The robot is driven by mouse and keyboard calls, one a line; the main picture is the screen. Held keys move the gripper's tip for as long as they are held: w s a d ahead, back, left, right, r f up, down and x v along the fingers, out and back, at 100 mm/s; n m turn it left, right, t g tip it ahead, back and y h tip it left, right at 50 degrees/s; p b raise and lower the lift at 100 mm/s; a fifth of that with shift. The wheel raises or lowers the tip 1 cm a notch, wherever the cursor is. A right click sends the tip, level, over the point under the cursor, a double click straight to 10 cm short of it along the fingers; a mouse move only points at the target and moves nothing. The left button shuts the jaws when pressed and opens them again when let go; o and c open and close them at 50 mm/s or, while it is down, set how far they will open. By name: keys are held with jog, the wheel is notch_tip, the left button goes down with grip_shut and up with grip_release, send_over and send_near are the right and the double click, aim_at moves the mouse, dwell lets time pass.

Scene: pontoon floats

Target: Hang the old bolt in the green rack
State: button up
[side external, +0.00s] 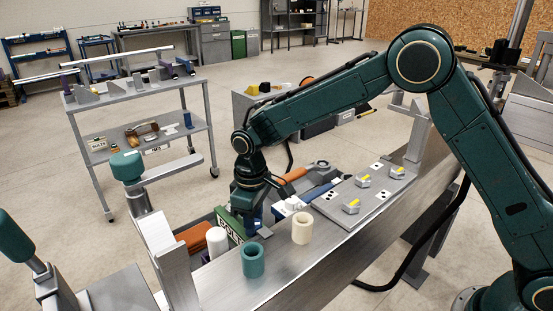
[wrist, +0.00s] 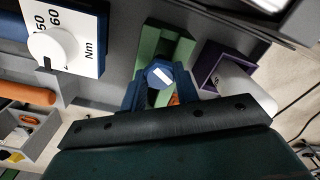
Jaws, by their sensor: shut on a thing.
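My gripper (side external: 250,218) is low over the bench in the side view, beside the green rack (side external: 229,224). In the wrist view the blue fingers of my gripper (wrist: 159,90) are shut on the old bolt (wrist: 160,73). Its hexagonal head, with a white mark, faces the camera; its shank is hidden. The green rack (wrist: 172,45) also shows in the wrist view, directly behind and around the bolt head. I cannot tell whether the bolt touches the rack. The bolt is hidden by the gripper in the side view.
A cream cup (side external: 301,228) and a teal cup (side external: 253,260) stand on the bench front. A plate (side external: 370,200) with several yellow-marked bolts lies right. A white cylinder (side external: 217,241) is left of my gripper. A white Nm dial panel (wrist: 68,35) is close by.

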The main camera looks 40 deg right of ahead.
jog(key=shift+f, duration=0.45)
jog(key=o, duration=1.2)
notch_tip(320, 180, up, 14)
dwell(0.6)
